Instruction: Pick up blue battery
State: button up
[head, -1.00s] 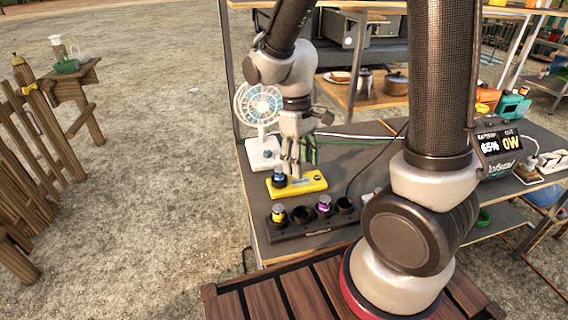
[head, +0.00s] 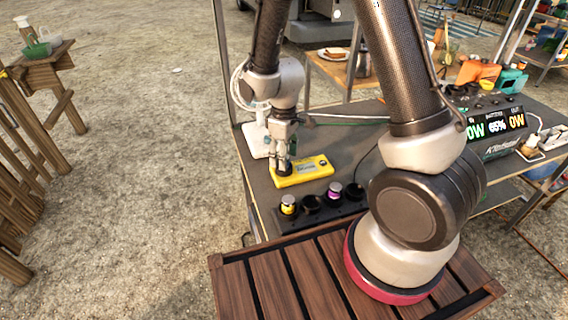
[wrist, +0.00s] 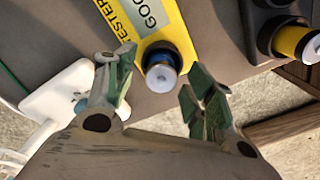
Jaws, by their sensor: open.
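The blue battery (wrist: 161,64) stands upright at the end of the yellow tester (wrist: 183,22), its pale round top facing the wrist camera. My gripper (wrist: 157,76) is open, one greenish finger on each side of the battery. In the head view my gripper (head: 283,164) points down at the left end of the yellow tester (head: 312,171) and mostly hides the battery.
A black holder (head: 311,215) in front has a yellow battery (head: 288,203) and a purple battery (head: 334,189) in it. A white fan base (head: 256,141) stands close behind my gripper. A power station (head: 494,131) is at the right. The table edge is near on the left.

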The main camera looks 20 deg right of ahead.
jog(key=shift+f, duration=0.55)
jog(key=c, duration=1.2)
jog(key=shift+r, duration=0.15)
